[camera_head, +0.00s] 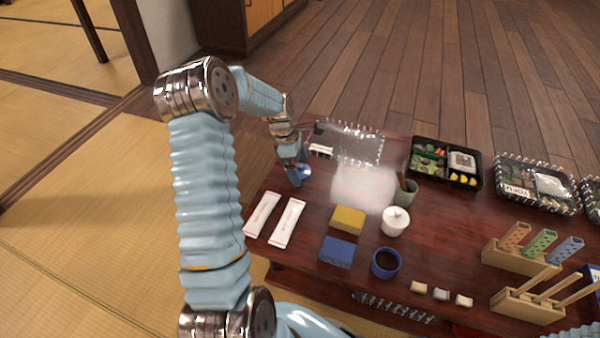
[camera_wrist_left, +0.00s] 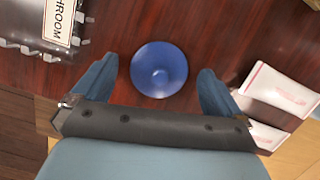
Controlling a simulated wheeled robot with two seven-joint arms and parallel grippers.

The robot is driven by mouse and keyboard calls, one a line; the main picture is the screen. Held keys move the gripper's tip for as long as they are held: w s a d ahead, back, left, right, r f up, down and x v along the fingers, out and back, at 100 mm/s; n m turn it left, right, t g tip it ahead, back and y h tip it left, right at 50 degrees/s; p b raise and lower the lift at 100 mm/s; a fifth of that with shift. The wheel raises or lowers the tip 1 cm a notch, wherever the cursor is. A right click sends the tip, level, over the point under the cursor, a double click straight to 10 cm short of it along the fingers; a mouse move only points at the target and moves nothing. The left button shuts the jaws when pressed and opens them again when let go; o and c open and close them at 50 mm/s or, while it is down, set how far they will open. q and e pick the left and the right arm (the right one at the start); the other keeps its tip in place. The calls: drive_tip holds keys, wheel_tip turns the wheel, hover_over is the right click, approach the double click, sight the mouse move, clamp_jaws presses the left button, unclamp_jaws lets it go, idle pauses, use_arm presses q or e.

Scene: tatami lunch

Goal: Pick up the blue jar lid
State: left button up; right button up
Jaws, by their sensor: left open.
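In the head view only part of the lid (camera_head: 304,170) shows beside the fingers. My left gripper (camera_head: 296,172) is open and empty above the table's left part; its fingers also show in the left wrist view (camera_wrist_left: 157,78). My right gripper is not in view.
Two white packets (camera_head: 275,221) lie near the table's left edge. A clear tray (camera_head: 345,145) lies behind the left gripper. Yellow (camera_head: 348,219) and blue (camera_head: 338,251) blocks, a white lidded jar (camera_head: 395,221) and a dark-filled blue cup (camera_head: 385,263) stand to the right.

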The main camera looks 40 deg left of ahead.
use_arm(q)
drive_tip(key=c, duration=1.1)
drive_tip(key=shift+r, duration=0.1)
drive_tip(key=shift+r, duration=0.1)
